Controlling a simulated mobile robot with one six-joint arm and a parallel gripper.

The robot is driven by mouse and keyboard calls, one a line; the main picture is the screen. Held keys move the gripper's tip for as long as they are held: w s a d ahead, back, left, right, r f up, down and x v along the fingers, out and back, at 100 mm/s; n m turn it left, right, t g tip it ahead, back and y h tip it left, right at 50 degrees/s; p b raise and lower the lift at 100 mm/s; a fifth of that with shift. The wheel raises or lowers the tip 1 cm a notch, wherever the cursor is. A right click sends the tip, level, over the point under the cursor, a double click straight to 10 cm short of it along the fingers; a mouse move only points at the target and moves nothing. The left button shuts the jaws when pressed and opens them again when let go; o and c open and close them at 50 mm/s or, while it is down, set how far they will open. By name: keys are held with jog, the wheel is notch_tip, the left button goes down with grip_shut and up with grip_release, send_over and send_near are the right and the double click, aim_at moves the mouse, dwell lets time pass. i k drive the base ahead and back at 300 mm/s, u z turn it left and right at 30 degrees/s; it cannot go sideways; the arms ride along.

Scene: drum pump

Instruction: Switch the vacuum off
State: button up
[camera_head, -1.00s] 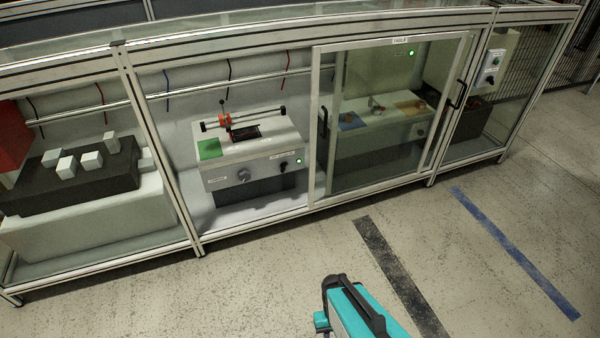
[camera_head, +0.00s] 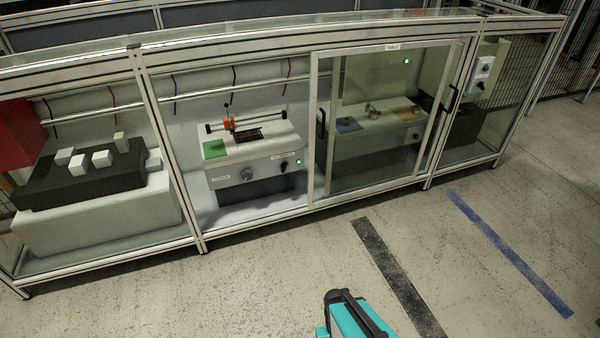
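A light bench unit (camera_head: 265,150) stands behind clear panels in the middle bay. The small labels there are too small to read, so I cannot tell for sure which control is the vacuum's. My gripper is not in view. A teal and black part at the bottom edge seems to be mine.
A framed clear enclosure (camera_head: 260,225) runs across the view. A sliding door (camera_head: 385,125) with black handles fronts the bay right of the bench unit; a second green lamp (camera_head: 407,62) glows there. The floor in front is open, with a black stripe (camera_head: 395,275) and a blue stripe (camera_head: 505,250).

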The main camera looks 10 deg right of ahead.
aim_at(284, 166)
jog(key=z, duration=0.05)
jog(key=k, duration=0.2)
jog(key=u, duration=0.2)
jog(key=i, duration=0.95)
jog(key=z, duration=1.25)
jog(key=k, duration=0.1)
jog(key=u, duration=2.8)
